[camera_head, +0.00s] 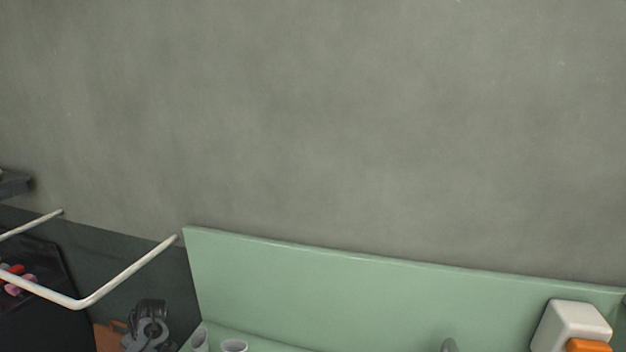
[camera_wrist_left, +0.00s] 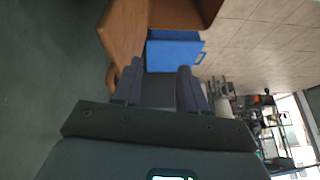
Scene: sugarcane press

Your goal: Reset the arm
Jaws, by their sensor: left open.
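My left gripper (camera_wrist_left: 160,68) shows in the left wrist view with its two dark fingers spread apart. It is open and nothing is between the fingers. A blue box or drawer (camera_wrist_left: 174,54) shows beyond the fingertips, under a brown wooden piece of furniture (camera_wrist_left: 126,32). How far the fingers are from it, I cannot tell. I see neither gripper in the head view, and my right gripper shows in no view. I see no press that I can make out.
In the head view a plain grey wall (camera_head: 330,120) fills most of the picture. Below it are a green backboard (camera_head: 380,280), a white rail (camera_head: 125,272), a grey and black object (camera_head: 150,330), two pale cups (camera_head: 233,346), and a white block-shaped object (camera_head: 572,326) with an orange part.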

